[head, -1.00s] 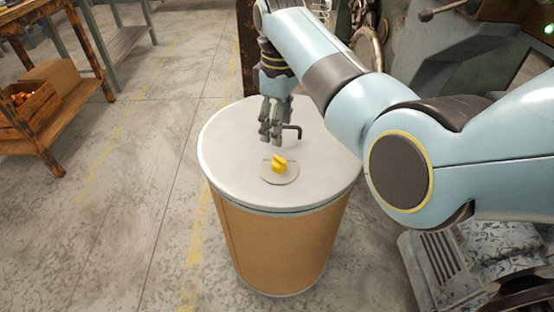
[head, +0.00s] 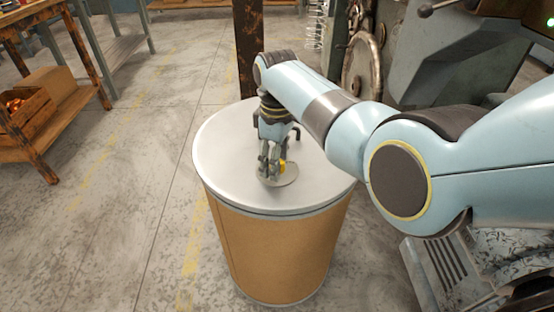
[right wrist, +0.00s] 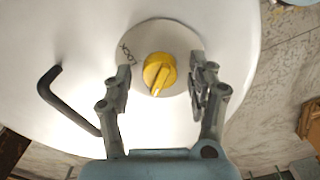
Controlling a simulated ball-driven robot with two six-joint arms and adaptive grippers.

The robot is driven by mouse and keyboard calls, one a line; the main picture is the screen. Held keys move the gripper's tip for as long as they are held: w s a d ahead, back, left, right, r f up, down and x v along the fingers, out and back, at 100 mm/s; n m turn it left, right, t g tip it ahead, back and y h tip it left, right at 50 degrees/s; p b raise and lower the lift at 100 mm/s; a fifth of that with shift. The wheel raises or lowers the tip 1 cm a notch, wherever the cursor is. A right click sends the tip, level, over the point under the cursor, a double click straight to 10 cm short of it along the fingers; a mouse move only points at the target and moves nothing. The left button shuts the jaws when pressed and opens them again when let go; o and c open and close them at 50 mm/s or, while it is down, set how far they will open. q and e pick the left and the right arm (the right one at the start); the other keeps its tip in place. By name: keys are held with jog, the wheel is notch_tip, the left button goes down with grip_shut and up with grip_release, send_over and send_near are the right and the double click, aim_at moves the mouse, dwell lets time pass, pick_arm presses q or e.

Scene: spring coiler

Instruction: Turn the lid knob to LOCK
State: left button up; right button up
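The yellow lid knob (right wrist: 160,73) sits on a round grey plate (right wrist: 147,35) on the white drum lid (head: 222,155). In the right wrist view the word LOCK is printed on the plate, left of the knob. A white mark on the knob points down in the picture, away from the word. My right gripper (right wrist: 160,85) is open, with one finger on each side of the knob and a gap at both sides. In the head view the right gripper (head: 272,170) hides most of the knob (head: 283,166). My left gripper is not in view.
A dark bent handle (right wrist: 60,100) stands on the lid beside the gripper. The brown drum (head: 275,255) stands on a concrete floor. A rusty post (head: 248,50) and machinery are behind it. A wooden bench (head: 40,100) with a crate is at the left.

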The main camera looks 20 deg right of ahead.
jog(key=c, duration=1.1)
jog(key=m+p, duration=0.2)
jog(key=m, duration=0.1)
jog(key=shift+r, duration=0.1)
jog(key=m+p, duration=0.1)
jog(key=m, duration=0.4)
jog(key=shift+p, duration=0.4)
jog(key=m+p, duration=0.1)
jog(key=m, duration=0.4)
jog(key=shift+m, duration=2.4)
